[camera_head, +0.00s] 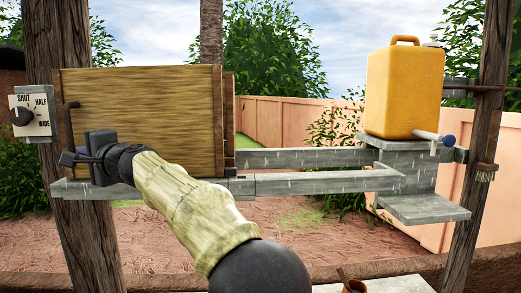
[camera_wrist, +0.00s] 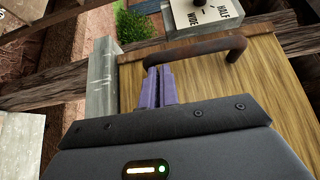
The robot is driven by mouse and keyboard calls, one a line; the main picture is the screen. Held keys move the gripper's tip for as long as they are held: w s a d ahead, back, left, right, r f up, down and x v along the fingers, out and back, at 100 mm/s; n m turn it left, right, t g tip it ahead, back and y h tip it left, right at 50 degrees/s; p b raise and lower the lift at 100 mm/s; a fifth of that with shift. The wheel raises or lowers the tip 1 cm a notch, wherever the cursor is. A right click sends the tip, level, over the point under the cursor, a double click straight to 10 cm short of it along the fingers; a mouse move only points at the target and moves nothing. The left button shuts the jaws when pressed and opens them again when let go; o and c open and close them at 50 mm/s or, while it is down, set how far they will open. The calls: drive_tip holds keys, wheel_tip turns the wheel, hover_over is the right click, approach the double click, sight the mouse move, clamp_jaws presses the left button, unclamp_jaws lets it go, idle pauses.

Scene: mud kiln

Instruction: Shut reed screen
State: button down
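The reed screen (camera_head: 150,105) is a straw-coloured panel with wooden side edges, at the left end of a grey rail (camera_head: 320,182). Its dark bar handle (camera_head: 69,118) is on its left side; the handle crosses the wrist view (camera_wrist: 205,46) as a brown bar. My gripper (camera_head: 68,159) is at the handle's lower end, in front of the panel. In the wrist view its purple fingers (camera_wrist: 160,80) are close together, with their tips at the handle bar. I cannot tell whether they touch it. Nothing shows clasped between them.
A dial (camera_head: 22,116) marked SHUT, HALF and WIDE is on the left post. A yellow jerrycan (camera_head: 403,90) with a tap stands on a grey shelf (camera_head: 415,150) at the right. Another wooden panel edge (camera_head: 229,110) shows behind the screen. The rail right of the screen is clear.

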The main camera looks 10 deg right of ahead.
idle(0.4)
drive_tip(key=w+d+b+v, duration=0.1)
drive_tip(key=w+b+v, duration=0.1)
drive_tip(key=b+v, duration=0.5)
drive_tip(key=v, duration=0.6)
drive_tip(key=shift+d, duration=0.35)
drive_tip(key=shift+w, duration=0.15)
